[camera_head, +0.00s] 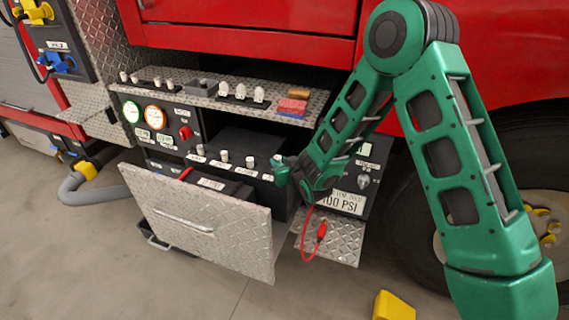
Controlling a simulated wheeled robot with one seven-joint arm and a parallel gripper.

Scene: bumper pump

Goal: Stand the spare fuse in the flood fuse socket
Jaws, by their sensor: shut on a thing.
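My gripper (281,169) is at the right end of a row of small pale fuses on the lower black panel. It is shut on a small pale piece (277,159) that looks like a fuse, mostly hidden by the jaws. I cannot tell whether this piece is seated in a socket or apart from it. Other fuses in the row, such as the left one (200,149) and the middle one (224,156), stand upright above small white labels. The label lettering is too small to read, so I cannot tell which socket is the flood one.
An open diamond-plate drawer front (205,222) stands below the panel. The metal shelf (180,84) above holds pale pegs (240,90), a dark block (201,88) and red and blue pads (293,107). A red clip on a cord (321,231) hangs below my wrist. A yellow block (394,306) is on the floor.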

